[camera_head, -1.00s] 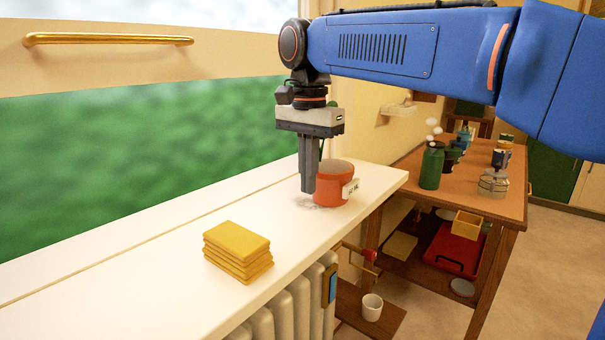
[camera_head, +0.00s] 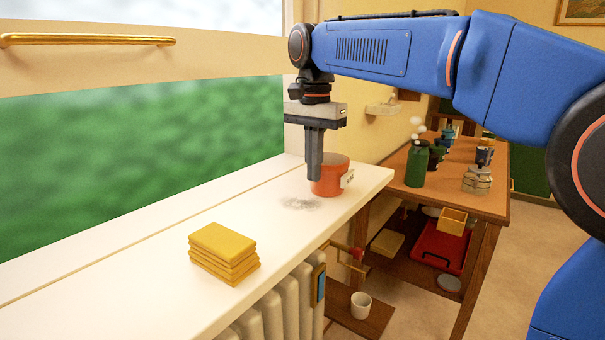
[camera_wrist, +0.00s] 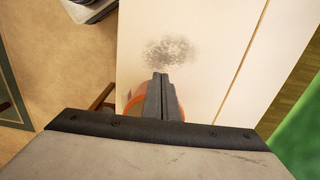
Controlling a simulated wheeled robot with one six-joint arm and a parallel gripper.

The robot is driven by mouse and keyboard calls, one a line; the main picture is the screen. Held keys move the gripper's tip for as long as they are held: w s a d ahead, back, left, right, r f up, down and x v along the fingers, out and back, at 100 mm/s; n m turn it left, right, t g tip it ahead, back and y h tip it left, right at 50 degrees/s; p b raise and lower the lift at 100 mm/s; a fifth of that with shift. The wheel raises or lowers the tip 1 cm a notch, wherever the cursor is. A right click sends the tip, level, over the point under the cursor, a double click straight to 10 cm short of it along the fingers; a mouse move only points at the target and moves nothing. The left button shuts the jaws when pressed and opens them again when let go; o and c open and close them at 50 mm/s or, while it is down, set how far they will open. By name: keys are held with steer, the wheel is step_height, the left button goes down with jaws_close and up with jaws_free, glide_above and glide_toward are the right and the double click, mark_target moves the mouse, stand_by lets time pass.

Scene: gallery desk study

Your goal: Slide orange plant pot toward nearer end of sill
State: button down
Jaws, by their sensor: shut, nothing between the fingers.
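The orange plant pot (camera_head: 331,178) stands upright on the white window sill (camera_head: 130,265), near the sill's right end. It has a white label on its right side. My gripper (camera_head: 314,179) is shut and empty, pointing down at the pot's left side. I cannot tell whether the fingers touch it. In the wrist view the shut fingertips (camera_wrist: 161,78) cover the middle of the pot, and its orange rim (camera_wrist: 134,104) shows on both sides. A grey smudge (camera_head: 300,203) lies on the sill just left of the pot.
A stack of yellow cloths or pads (camera_head: 224,250) lies on the sill nearer the camera. Bare sill lies between it and the smudge. The window with a brass handle (camera_head: 90,40) is at left. A wooden table (camera_head: 452,185) with a green bottle (camera_head: 416,164) stands beyond.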

mark_target(330, 154)
steer(key=w+d, duration=0.2)
steer(key=w, duration=0.1)
steer(key=w+d, duration=0.2)
steer(key=w, duration=0.1)
steer(key=w+d, duration=0.2)
steer(key=w, duration=0.1)
steer(key=shift+w+d, duration=0.2)
steer(key=shift+d, duration=0.2)
steer(key=shift+s, duration=0.1)
